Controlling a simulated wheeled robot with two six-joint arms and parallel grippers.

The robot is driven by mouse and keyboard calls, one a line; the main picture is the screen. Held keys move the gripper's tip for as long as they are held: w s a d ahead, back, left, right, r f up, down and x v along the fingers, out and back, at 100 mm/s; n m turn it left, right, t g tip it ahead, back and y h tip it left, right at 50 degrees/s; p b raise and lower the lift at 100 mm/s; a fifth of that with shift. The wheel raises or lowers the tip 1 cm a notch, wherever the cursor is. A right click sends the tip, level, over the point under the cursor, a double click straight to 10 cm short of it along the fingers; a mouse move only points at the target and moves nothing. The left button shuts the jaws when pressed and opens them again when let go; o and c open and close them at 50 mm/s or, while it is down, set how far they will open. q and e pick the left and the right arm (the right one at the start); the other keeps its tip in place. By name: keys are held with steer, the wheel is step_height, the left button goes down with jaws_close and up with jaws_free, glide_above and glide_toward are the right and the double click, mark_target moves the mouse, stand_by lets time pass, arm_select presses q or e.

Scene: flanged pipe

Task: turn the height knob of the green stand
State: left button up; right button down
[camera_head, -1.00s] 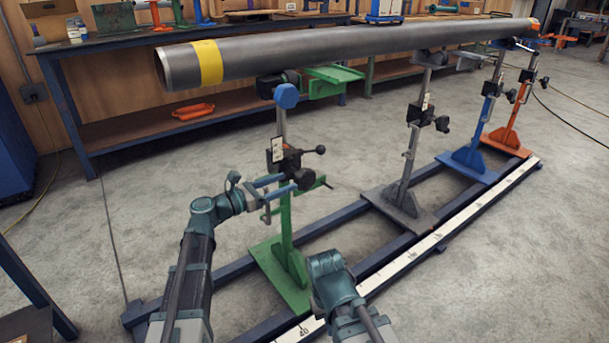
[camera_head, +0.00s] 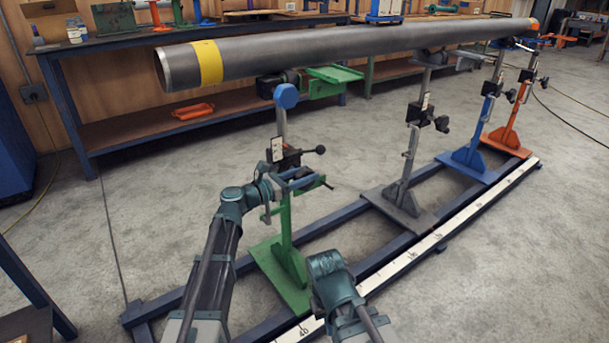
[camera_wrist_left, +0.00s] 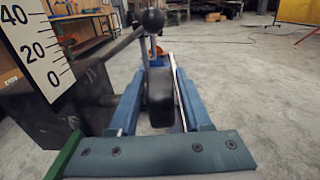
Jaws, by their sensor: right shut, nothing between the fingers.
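The green stand (camera_head: 287,228) stands upright near the front end of the rail frame and carries a clamp block with a scale plate (camera_head: 277,149) and a ball-ended lever (camera_head: 320,149). My left gripper (camera_head: 303,180) is at this block. In the left wrist view, the black knob (camera_wrist_left: 160,98) lies between its two blue fingers (camera_wrist_left: 158,95), with narrow gaps beside it, so the gripper looks open around it. The scale plate (camera_wrist_left: 35,45) and lever ball (camera_wrist_left: 153,20) also show there. My right gripper (camera_head: 328,264) is low, right of the stand's base; its fingers are hidden.
A long grey pipe (camera_head: 330,56) with a yellow band rests across the stands. Grey (camera_head: 402,200), blue (camera_head: 469,156) and orange (camera_head: 510,137) stands follow along the rail. A white ruler strip (camera_head: 440,233) runs beside it. The floor left of the green stand is clear.

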arm_select(q)
jaws_close()
steer(key=shift+r+p, duration=0.2)
steer(key=shift+p, duration=0.25)
steer(key=g+y+p, duration=0.1)
steer(key=p, duration=0.2)
steer(key=g+y+p, duration=0.1)
steer(key=y+p, duration=0.1)
steer(key=p, duration=0.1)
steer(key=g+y+p, duration=0.1)
steer(key=p, duration=0.2)
steer(key=shift+w+d, duration=0.3)
steer(key=shift+d, duration=0.05)
steer(key=shift+f+g+y+p, duration=0.3)
steer(key=shift+g+y+p, duration=0.3)
steer(key=shift+y+p, duration=0.5)
steer(key=shift+o, duration=1.8)
jaws_free()
steer(key=shift+d, duration=0.1)
